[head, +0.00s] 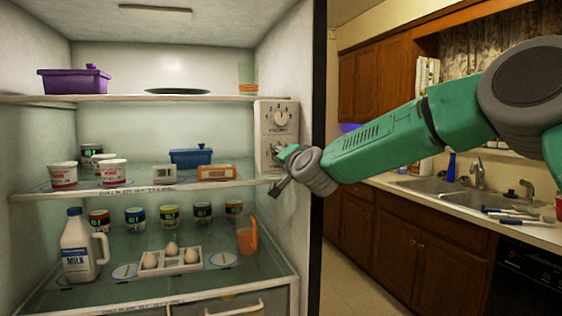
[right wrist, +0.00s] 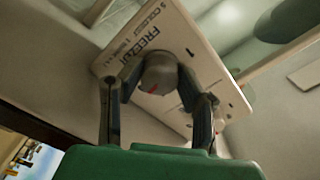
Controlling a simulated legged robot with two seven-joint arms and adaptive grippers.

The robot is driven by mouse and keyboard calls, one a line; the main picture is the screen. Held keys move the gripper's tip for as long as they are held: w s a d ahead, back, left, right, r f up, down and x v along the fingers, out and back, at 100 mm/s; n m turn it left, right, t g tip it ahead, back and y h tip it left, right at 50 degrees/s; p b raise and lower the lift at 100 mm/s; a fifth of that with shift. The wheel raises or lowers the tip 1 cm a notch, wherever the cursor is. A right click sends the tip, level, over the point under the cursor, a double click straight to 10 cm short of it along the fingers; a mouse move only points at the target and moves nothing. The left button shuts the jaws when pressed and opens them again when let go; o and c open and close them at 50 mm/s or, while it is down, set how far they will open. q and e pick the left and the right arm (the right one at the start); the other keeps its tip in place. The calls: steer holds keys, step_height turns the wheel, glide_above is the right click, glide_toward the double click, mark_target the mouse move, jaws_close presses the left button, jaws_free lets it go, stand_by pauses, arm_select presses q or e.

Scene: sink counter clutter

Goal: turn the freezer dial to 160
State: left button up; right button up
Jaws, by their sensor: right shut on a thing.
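The control panel (head: 267,125) is a white plate on the fridge's right inner wall. Its upper dial (head: 281,117) shows clear of the gripper, with numbers around it. In the right wrist view the freezer dial (right wrist: 160,73) is a grey round knob with a red mark, beside the printed word that looks like FREEZER. My right gripper (head: 281,160) is at the panel's lower part and hides the lower dial in the head view. In the right wrist view its two dark fingers (right wrist: 157,82) are shut on the freezer dial, one on each side. My left gripper is not in view.
A sink counter (head: 440,205) stands at right.

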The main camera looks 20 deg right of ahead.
steer(key=shift+f, duration=0.25)
steer(key=o, duration=0.9)
steer(key=shift+o, duration=1.2)
steer(key=shift+r, duration=0.1)
steer(key=s, duration=1.2)
steer(key=shift+d, duration=0.3)
steer(key=shift+w, duration=0.1)
